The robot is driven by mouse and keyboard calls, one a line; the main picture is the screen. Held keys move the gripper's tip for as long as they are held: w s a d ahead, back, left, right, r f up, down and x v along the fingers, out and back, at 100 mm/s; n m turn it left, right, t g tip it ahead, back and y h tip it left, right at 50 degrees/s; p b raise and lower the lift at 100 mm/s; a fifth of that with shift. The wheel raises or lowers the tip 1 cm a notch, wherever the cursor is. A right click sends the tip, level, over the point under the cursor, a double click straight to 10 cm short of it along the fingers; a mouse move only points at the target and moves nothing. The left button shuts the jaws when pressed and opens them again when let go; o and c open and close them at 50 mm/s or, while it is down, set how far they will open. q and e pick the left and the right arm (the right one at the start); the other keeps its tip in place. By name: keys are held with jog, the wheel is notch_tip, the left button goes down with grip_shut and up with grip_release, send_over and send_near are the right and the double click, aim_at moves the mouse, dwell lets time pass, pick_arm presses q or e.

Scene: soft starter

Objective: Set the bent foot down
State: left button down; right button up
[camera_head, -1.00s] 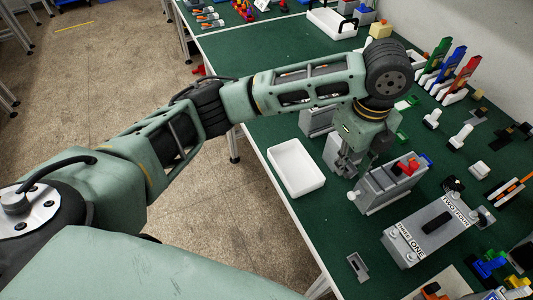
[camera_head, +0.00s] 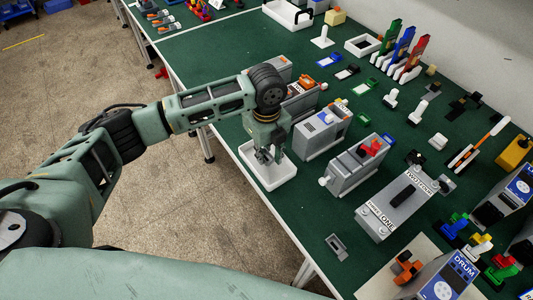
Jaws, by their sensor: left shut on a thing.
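My left gripper (camera_head: 263,155) points down over the white tray (camera_head: 287,181) near the table's front edge. It is shut on a small grey thing, likely the bent foot, which is too small and too merged with the grey fingers to make out. I cannot tell whether it touches the tray floor. The arm and gripper hide part of the tray. My right gripper is not in view.
A long lettered grey box (camera_head: 397,205) is further right. A grey bracket (camera_head: 336,246) lies near the front edge, with bare green table around it.

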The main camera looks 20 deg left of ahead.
aim_at(267, 155)
pick_arm(q)
jog(key=shift+f, duration=0.9)
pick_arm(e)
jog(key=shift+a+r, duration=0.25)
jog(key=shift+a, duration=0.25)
pick_arm(q)
jog(key=shift+f, duration=0.1)
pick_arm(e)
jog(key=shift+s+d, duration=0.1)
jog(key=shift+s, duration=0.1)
pick_arm(q)
jog(key=c, duration=1.5)
grip_release()
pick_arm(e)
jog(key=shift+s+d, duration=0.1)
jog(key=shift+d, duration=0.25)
pick_arm(q)
jog(key=shift+r+b, duration=1)
jog(key=shift+r, duration=5.15)
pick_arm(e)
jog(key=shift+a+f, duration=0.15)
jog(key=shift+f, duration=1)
